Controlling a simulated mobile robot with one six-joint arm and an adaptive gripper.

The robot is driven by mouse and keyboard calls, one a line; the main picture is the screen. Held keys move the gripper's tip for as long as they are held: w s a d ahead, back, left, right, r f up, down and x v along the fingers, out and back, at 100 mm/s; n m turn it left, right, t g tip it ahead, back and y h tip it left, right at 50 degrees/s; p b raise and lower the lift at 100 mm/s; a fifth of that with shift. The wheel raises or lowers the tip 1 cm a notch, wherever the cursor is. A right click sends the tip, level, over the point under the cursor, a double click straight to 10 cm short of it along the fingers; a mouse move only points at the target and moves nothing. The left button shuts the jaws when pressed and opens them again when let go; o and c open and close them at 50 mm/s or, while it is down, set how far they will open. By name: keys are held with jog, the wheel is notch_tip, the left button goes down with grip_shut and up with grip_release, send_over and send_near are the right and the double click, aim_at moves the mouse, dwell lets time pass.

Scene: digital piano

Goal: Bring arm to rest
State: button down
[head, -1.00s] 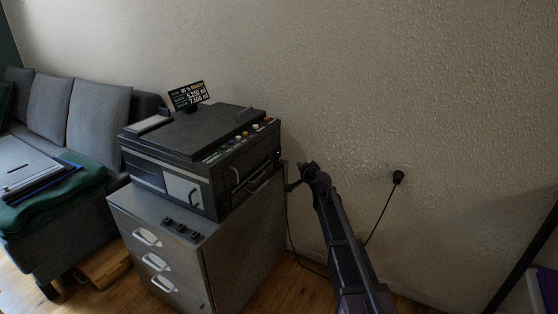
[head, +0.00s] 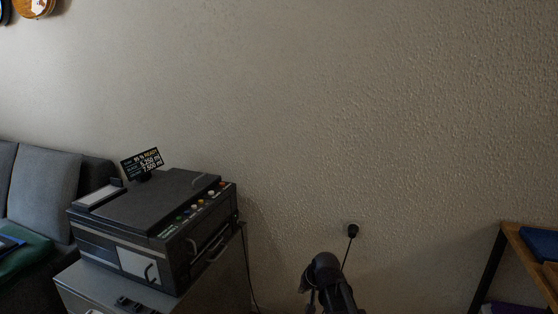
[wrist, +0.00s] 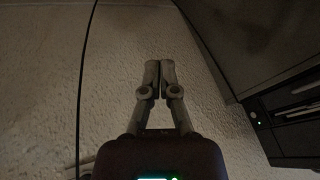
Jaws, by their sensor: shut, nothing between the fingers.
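My arm (head: 329,284) shows at the bottom of the head view, in front of the wall and to the right of the printer-like machine. In the wrist view my gripper (wrist: 160,72) is shut, its two fingertips together with nothing between them. It points along the textured wall. The dark side of a cabinet or machine fills the right of that view, apart from the fingers. In the head view the fingers cannot be made out.
The black machine (head: 150,222) with a small display sign (head: 142,163) stands on a grey cabinet (head: 222,283). A wooden shelf (head: 517,240) is at the right, a sofa (head: 42,190) at the left.

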jog(key=s+d+r+g+h+p, duration=0.1)
jog(key=s+d+g+h, duration=0.1)
jog(key=s+d, duration=0.45)
jog(key=s+d+g+h+p, duration=0.1)
jog(key=s+d+g+p, duration=0.15)
jog(key=s, duration=0.75)
notch_tip(320, 180, up, 37)
jog(key=p, duration=3.6)
jog(key=shift+w+d+r+n, duration=0.15)
jog(key=shift+w+d+n, duration=0.05)
jog(key=shift+n, duration=0.1)
